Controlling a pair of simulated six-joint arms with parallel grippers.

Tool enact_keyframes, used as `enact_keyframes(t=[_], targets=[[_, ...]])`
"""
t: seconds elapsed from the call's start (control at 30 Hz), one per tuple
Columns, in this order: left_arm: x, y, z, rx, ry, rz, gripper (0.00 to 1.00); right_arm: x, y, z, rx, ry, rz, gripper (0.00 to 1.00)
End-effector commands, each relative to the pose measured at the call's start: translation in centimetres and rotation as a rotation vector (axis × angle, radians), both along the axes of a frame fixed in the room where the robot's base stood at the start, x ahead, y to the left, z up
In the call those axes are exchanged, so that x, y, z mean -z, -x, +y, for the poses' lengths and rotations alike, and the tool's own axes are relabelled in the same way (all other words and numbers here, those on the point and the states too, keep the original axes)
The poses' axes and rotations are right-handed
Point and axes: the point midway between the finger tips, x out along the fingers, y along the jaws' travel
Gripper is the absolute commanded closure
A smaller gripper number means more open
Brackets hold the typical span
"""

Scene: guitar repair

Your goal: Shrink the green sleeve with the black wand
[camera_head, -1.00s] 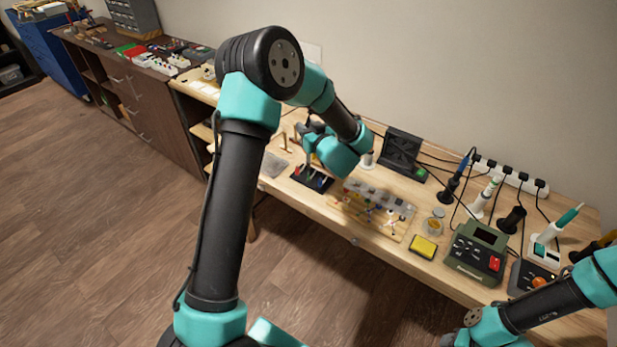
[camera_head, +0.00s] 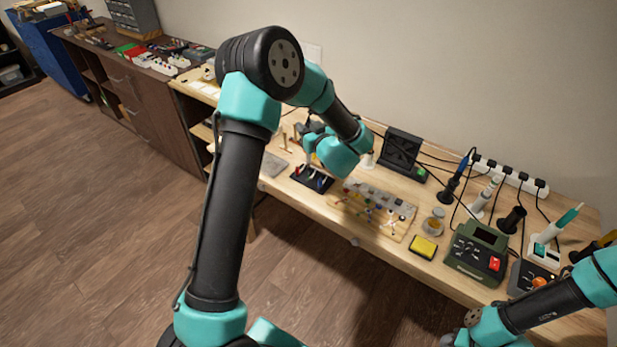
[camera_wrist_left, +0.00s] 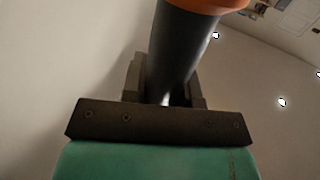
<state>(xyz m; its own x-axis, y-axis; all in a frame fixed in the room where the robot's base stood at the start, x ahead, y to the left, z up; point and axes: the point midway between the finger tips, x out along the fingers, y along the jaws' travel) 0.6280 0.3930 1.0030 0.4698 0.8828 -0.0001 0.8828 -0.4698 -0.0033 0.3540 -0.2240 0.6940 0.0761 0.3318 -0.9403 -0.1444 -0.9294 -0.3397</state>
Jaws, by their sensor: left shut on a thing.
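My left gripper (camera_wrist_left: 165,95) is shut on the black wand (camera_wrist_left: 182,50), a dark cylinder with an orange band at its top in the left wrist view. In the head view my left forearm and wrist hang over the back of the workbench, and the wand is not clearly seen there. The wooden board (camera_head: 352,213) with several small coloured parts lies on the bench to the right of my left wrist. The green sleeve is too small to make out.
A black holder (camera_head: 325,186) with coloured items stands left of the board. A yellow sponge tin (camera_head: 423,247), a green soldering station (camera_head: 477,252), upright tool stands and a power strip (camera_head: 512,178) crowd the right side. A black fan unit (camera_head: 402,150) stands behind.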

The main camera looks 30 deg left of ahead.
Motion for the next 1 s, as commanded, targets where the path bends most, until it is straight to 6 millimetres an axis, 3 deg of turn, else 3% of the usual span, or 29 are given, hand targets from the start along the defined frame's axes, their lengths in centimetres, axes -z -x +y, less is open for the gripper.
enact_keyframes(t=[0.57,1.0], targets=[[-0.1,0.0,0.0,0.0,0.0,-0.001,0.95,0.0,0.0,0.0,0.0,0.0,0.0,0.57],[-4.7,0.0,0.0,0.0,0.0,-0.004,0.95,0.0,0.0,0.0,0.0,0.0,0.0,0.57]])
